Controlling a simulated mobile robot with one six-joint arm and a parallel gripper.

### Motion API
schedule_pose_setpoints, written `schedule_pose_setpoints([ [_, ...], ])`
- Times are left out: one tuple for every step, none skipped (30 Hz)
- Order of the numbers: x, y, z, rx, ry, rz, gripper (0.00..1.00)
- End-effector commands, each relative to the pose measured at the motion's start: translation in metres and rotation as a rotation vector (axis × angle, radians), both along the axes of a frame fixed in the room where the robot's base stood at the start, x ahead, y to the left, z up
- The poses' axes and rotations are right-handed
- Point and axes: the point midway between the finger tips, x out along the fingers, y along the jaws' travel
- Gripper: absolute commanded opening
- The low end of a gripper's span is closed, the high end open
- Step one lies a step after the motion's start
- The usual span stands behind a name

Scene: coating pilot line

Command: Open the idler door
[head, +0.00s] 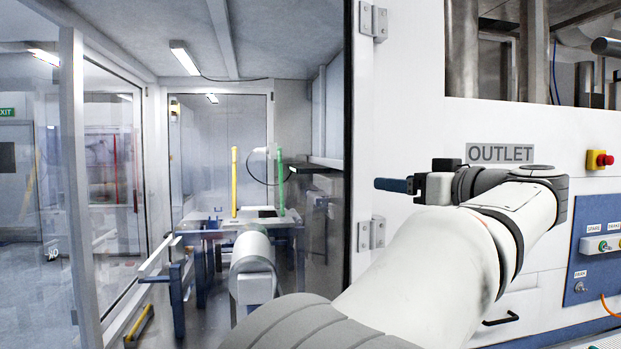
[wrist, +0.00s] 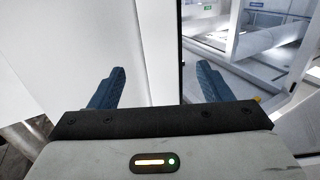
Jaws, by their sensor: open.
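No door is labelled as the idler door. A white hinged panel (head: 360,130) with a dark upright edge stands left of the OUTLET machine, with metal hinges (head: 374,22) on its right side; I cannot tell whether it is the idler door. My gripper (head: 390,185) is in front of the machine's white front, pointing left, its blue fingers beside the hinge line. In the wrist view my gripper (wrist: 157,82) is open and empty between the fingers, with white panels (wrist: 120,35) and a dark upright edge beyond them. Contact is not visible. No handle shows between the fingers.
A sign reading OUTLET (head: 500,153) and a red stop button (head: 599,160) are on the machine front. A black handle (head: 500,319) sits low on it.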

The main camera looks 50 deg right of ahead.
Motion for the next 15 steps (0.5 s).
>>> schedule_pose_setpoints([
  [0.0, -0.001, 0.003, -0.008, -0.004, -0.001, 0.72],
  [0.002, -0.002, 0.004, -0.012, -0.005, 0.001, 0.72],
  [0.007, -0.002, 0.005, -0.012, -0.006, 0.004, 0.72],
  [0.012, -0.003, 0.005, -0.012, -0.006, 0.006, 0.72],
  [0.017, -0.003, 0.006, -0.012, -0.006, 0.009, 0.72],
  [0.025, -0.004, 0.006, -0.011, -0.006, 0.013, 0.72],
  [0.031, -0.004, 0.006, -0.011, -0.006, 0.015, 0.72],
  [0.036, -0.005, 0.006, -0.011, -0.006, 0.016, 0.72],
  [0.044, -0.006, 0.006, -0.01, -0.006, 0.018, 0.72],
  [0.049, -0.007, 0.006, -0.009, -0.006, 0.019, 0.72],
  [0.054, -0.008, 0.006, -0.009, -0.006, 0.021, 0.72],
  [0.06, -0.009, 0.006, -0.009, -0.005, 0.021, 0.72],
  [0.064, -0.01, 0.006, -0.009, -0.005, 0.023, 0.72],
  [0.068, -0.01, 0.005, -0.009, -0.005, 0.022, 0.72],
  [0.072, -0.011, 0.005, -0.008, -0.005, 0.022, 0.72],
])
